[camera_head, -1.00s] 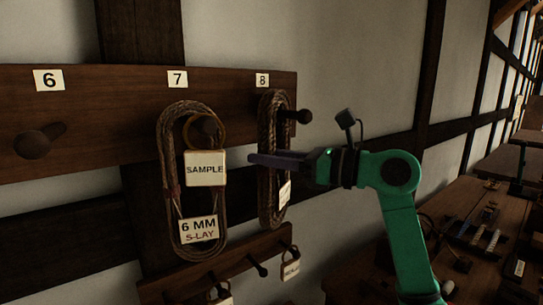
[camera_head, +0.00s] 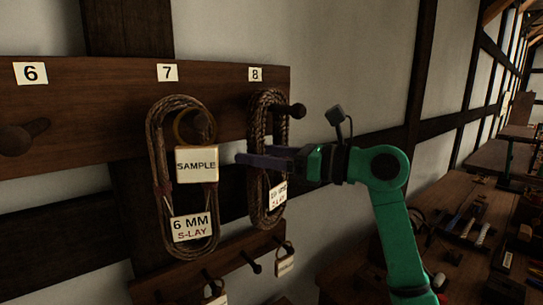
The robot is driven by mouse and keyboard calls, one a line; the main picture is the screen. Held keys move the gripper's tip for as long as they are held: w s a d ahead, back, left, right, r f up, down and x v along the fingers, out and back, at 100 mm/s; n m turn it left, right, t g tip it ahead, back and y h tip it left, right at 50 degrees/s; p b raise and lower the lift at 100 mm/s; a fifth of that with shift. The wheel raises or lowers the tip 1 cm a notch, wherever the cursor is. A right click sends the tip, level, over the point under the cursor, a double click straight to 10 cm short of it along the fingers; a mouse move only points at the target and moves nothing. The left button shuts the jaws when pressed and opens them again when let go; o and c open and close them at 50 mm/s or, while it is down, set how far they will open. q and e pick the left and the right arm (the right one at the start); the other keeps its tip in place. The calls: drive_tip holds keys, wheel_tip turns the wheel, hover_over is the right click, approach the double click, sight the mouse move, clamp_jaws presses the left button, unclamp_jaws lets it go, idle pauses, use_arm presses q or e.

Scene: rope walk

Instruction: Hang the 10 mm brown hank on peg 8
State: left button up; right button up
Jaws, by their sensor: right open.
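The brown hank (camera_head: 266,120) hangs as a long loop at peg 8 (camera_head: 297,110), under the label 8 (camera_head: 255,74). My right gripper (camera_head: 247,160), on a green arm, comes in from the right and is open. Its fingers reach across the hank's middle, and I cannot tell whether they touch it. My left gripper is not in view.
A 6 MM S-LAY hank (camera_head: 152,150) with a SAMPLE tag (camera_head: 196,164) hangs at peg 7, close left. Peg 6 (camera_head: 24,136) is bare. A lower rail (camera_head: 205,272) carries small tagged items. Benches (camera_head: 470,225) with tools stand at right.

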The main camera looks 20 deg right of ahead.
drive_tip(key=b+v, duration=0.5)
drive_tip(key=v, duration=0.9)
